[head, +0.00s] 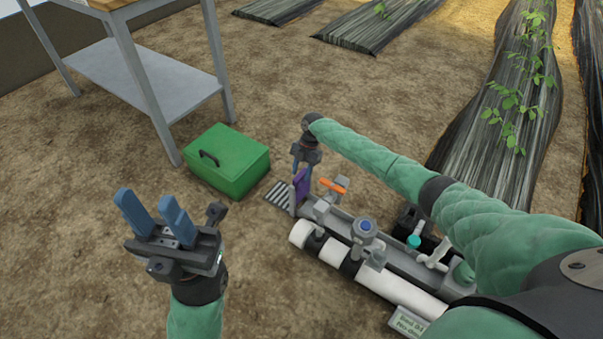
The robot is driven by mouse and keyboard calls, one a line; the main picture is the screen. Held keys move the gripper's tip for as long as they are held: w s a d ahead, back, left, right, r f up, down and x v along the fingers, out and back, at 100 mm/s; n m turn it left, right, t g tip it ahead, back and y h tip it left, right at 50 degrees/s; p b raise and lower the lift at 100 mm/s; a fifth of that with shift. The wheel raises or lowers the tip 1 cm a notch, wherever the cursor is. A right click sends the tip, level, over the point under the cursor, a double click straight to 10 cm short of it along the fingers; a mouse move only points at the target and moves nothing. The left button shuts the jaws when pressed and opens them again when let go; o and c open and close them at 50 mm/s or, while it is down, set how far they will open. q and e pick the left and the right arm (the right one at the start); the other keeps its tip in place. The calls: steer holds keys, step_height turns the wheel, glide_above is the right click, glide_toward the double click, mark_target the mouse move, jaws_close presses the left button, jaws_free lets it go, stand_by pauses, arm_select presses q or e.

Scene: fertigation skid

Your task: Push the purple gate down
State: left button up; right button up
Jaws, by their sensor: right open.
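The purple gate (303,184) stands upright at the left end of the grey skid (394,261), beside a small striped grate (279,196). My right gripper (301,171) reaches over from the right and points down at the gate's upper part. Its fingers are small in the picture and overlap the gate's top edge; I cannot tell whether they touch it. My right gripper is open. My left gripper (147,199) is open and empty, raised over bare soil at the left, well apart from the gate.
An orange-handled valve (333,186) stands just right of the gate. A blue-capped fitting (365,226) and white pipes (404,296) lie further along the skid. A green box (227,160) and a grey table (140,75) stand behind on the soil.

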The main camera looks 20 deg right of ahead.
mark_target(302, 182)
jaws_close()
step_height(302, 182, down, 6)
steer(key=shift+f+b, duration=0.2)
steer(key=shift+b, duration=0.95)
jaws_free()
steer(key=shift+r, duration=0.15)
steer(key=shift+p+v, duration=1.25)
steer(key=shift+v, duration=2.5)
